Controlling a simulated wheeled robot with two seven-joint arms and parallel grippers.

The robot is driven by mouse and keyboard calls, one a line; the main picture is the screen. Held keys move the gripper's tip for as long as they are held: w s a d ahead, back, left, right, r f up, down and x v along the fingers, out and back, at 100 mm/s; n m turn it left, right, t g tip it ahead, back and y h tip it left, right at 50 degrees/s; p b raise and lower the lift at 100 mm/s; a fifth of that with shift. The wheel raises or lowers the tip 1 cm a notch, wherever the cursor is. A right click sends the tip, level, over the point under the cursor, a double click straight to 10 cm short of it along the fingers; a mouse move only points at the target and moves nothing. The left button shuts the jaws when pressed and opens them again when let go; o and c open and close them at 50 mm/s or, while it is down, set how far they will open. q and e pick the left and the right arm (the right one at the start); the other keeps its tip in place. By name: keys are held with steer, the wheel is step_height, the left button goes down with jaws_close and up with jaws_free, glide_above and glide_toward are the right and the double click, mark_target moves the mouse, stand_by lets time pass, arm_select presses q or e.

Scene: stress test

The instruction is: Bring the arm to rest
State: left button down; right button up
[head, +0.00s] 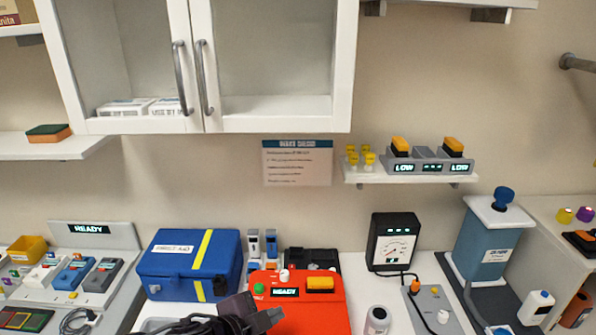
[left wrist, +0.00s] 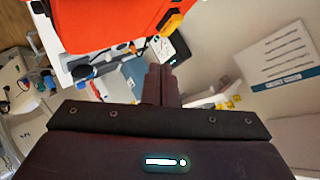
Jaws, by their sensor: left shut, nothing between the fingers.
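My left gripper (head: 262,318) shows at the bottom centre of the head view, in front of the red device (head: 325,310) on the counter. Its fingers are together with nothing between them. In the left wrist view the closed fingers (left wrist: 160,84) stick out past the dark gripper body. The red device (left wrist: 110,20) fills the upper left of that view. I cannot tell from these frames whether the gripper touches it. My right gripper is not in view.
A blue first-aid box (head: 190,265) stands left of the red device. A black gauge (head: 394,242), a grey control box (head: 436,308) and a blue-grey machine (head: 487,245) stand to the right. A white wall cabinet (head: 340,70) hangs above.

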arm_select(q)
steer(key=s+a+f+n+g+y, duration=0.3)
steer(key=s+a+f+n, duration=0.2)
steer(key=s+a+n, duration=0.25)
steer(key=s+a+f+n+g+y, duration=0.35)
steer(key=s+a+f+n, duration=0.2)
steer(key=s+a, duration=0.2)
step_height(320, 180, down, 30)
steer(key=s+b, duration=0.1)
steer(key=b, duration=0.3)
steer(key=s+a+f+g+b, duration=0.1)
steer(key=s+a+f+b, duration=0.1)
steer(key=s+f, duration=1.9)
step_height(320, 180, down, 3)
steer(key=shift+a+r+g+b, duration=0.1)
steer(key=shift+a+g+b, duration=0.3)
steer(key=shift+a, duration=0.15)
steer(key=shift+y, duration=0.25)
